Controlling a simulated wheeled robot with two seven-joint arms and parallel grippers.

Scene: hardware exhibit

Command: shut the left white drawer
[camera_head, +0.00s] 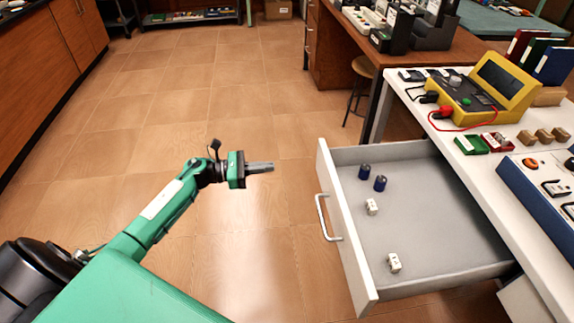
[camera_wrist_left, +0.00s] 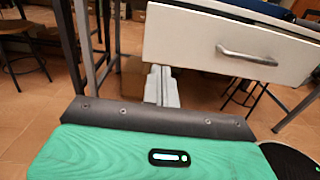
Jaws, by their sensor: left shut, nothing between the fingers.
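The white drawer (camera_head: 345,255) stands pulled out from the white bench on the right in the head view. Its front and silver handle (camera_head: 325,218) face left. Inside lie two dark blue cylinders (camera_head: 372,178) and two small white blocks (camera_head: 372,207). My left gripper (camera_head: 272,167) is shut and empty, left of the drawer front and apart from it. In the left wrist view the gripper fingers (camera_wrist_left: 161,88) point toward the drawer front (camera_wrist_left: 190,40), below and left of its handle (camera_wrist_left: 246,55). My right gripper is not in view.
The white bench top (camera_head: 400,88) carries a yellow meter (camera_head: 485,88), small red and green trays, wooden blocks and a blue panel (camera_head: 540,200). A stool (camera_head: 360,85) and a wooden desk (camera_head: 345,50) stand behind. The tiled floor (camera_head: 220,100) left of the drawer is clear.

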